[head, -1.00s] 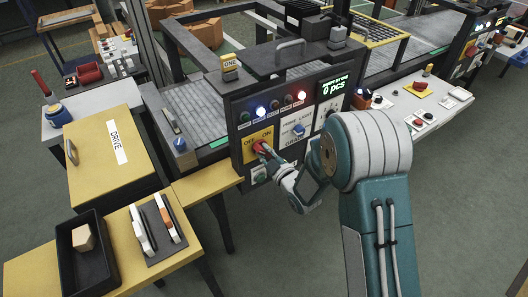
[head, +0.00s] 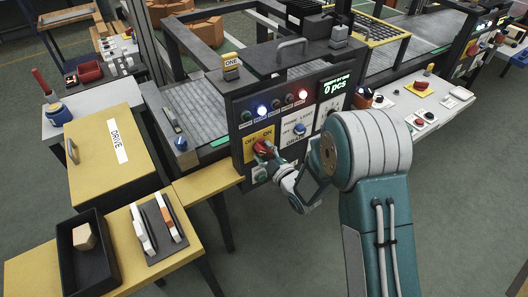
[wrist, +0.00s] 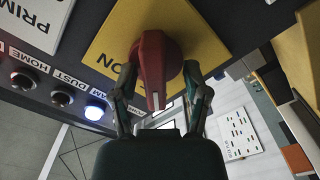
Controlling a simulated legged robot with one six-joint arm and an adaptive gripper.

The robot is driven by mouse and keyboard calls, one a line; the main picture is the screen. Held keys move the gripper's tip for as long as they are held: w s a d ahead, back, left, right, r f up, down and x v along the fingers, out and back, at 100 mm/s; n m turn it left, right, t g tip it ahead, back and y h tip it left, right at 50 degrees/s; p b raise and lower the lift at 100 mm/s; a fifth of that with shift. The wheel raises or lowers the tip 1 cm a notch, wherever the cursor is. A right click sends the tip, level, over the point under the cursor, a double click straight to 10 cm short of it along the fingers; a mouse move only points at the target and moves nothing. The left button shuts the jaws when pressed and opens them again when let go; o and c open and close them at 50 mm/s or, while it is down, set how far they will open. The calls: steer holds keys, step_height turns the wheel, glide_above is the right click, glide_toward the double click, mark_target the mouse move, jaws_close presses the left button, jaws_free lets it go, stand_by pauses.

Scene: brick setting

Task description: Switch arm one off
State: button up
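The red rotary switch (head: 261,147) sits on a yellow plate (head: 249,152) marked OFF on the left and ON on the right, low on the dark control panel. My gripper (head: 267,154) is at the switch. In the wrist view the red knob (wrist: 152,72) lies between the two fingers of my gripper (wrist: 160,85), which are closed in around its sides; exact contact is hard to see. The knob's white mark points down in that picture, roughly upward and slightly to the OFF side on the panel. The OFF word is hidden in the wrist view.
Above the plate is a row of lamps, with a blue one (head: 261,110) lit, and a display (head: 334,86) reading 0 pcs. A yellow ONE sign (head: 231,66) stands on top. A yellow DRIVE box (head: 105,150) and black tray (head: 92,268) are at left.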

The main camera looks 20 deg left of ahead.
steer(key=shift+d, duration=0.1)
steer(key=v, duration=1.1)
steer(key=shift+s+d, duration=0.25)
steer(key=shift+s, duration=0.05)
steer(key=w+d+r+m+h, duration=0.2)
steer(key=d+r+m+h, duration=0.85)
steer(key=d+r, duration=0.4)
steer(key=s+d+r+m+g+h, duration=0.1)
steer(key=s+d+m+g, duration=0.1)
steer(key=s, duration=0.5)
steer(key=s+d+r+m+g+h, duration=0.1)
steer(key=s+d+r+m+g, duration=0.1)
steer(key=s, duration=0.5)
steer(key=s+d+r+m+g+h, duration=0.1)
steer(key=s+d+m+g, duration=0.1)
steer(key=s+d+m, duration=0.2)
steer(key=s+d, duration=0.1)
steer(key=s, duration=0.2)
steer(key=shift+s+r, duration=0.35)
